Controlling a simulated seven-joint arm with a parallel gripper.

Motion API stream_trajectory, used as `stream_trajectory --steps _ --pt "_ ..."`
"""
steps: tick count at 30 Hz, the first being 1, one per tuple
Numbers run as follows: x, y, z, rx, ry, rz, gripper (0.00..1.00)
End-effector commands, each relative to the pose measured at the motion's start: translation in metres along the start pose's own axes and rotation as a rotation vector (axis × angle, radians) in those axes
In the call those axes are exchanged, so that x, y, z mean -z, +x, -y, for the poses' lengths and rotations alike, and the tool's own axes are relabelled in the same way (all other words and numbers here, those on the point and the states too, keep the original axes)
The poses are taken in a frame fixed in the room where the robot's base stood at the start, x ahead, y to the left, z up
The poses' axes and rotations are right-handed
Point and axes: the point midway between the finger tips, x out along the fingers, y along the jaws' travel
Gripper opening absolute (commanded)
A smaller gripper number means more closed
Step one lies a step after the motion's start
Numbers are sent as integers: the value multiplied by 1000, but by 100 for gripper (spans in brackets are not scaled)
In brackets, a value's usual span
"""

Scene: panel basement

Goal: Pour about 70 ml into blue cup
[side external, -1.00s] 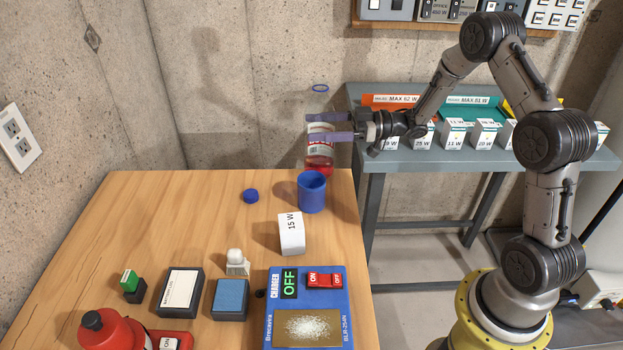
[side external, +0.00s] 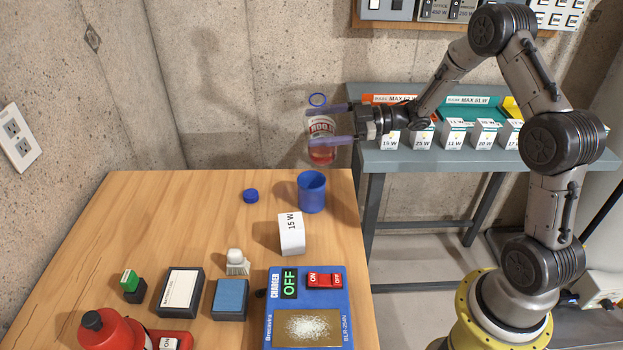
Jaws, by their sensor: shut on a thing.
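The blue cup (side external: 312,194) stands upright near the back right edge of the wooden table, its mouth open upward. I cannot tell whether there is liquid inside it. My gripper (side external: 333,123) is shut on a clear bottle (side external: 321,150) with a red and white label and reddish liquid low inside. The bottle is held above and apart from the cup in the picture. No stream of liquid shows.
A blue cap (side external: 250,196) lies left of the cup. A white 15 W box (side external: 291,234) stands in front of it. The table's left middle is clear.

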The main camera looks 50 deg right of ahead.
Motion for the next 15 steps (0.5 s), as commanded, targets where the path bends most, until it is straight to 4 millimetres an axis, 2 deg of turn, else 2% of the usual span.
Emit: stream_trajectory --steps 15 --pt "-13 1 3 -1 -325 86 22"
